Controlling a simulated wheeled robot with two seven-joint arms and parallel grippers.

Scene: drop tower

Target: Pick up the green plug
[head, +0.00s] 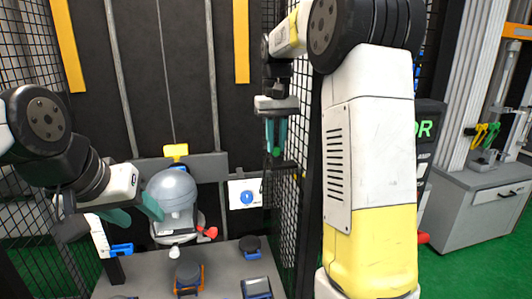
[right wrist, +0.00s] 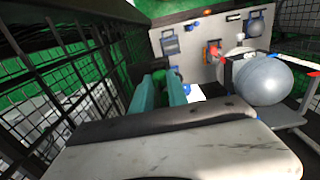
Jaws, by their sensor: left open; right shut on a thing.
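The green plug (head: 276,152) shows as a small green tip at the lower end of my right gripper (head: 276,138), which points down with its teal fingers close together, shut on it. The plug is held in the air beside the mesh fence, above the grey table. In the right wrist view, a little of the plug (right wrist: 174,69) shows beyond the teal fingertips (right wrist: 170,84); the fingers hide the rest. My left gripper (head: 134,210) is open and empty at the left, with its teal fingers spread close in front of the large grey ball.
The grey ball (head: 172,188) sits on a carriage behind the table (head: 222,270). The table carries a black round part (head: 250,244), an orange-framed part (head: 188,278) and a dark box (head: 256,288). Mesh fence (head: 282,205) stands close to my right gripper. A grey cabinet (head: 470,205) is at right.

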